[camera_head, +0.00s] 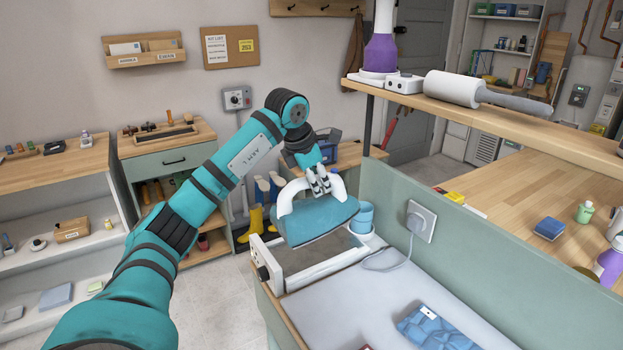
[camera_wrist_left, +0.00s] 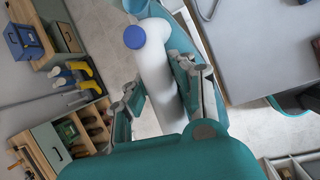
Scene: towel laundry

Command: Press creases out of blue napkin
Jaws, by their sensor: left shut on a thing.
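A teal iron (camera_head: 318,219) with a thick white handle is at the far left end of the ironing surface, over a grey rest plate (camera_head: 325,258). I cannot tell whether it touches the plate. My left gripper (camera_head: 319,184) is shut on the iron's handle from above. In the left wrist view the white handle (camera_wrist_left: 156,72), with a blue button, lies between the fingers of the left gripper (camera_wrist_left: 168,92). The blue napkin (camera_head: 437,327) lies creased on the pale ironing surface (camera_head: 375,300), with a small white tag on it. My right gripper is out of view.
A white control box (camera_head: 266,268) sits left of the rest plate. A blue cup (camera_head: 365,216) stands behind it. A cord runs to a wall socket (camera_head: 421,222) on the green panel. A wooden shelf (camera_head: 540,125) overhangs at the right. The pale surface between plate and napkin is clear.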

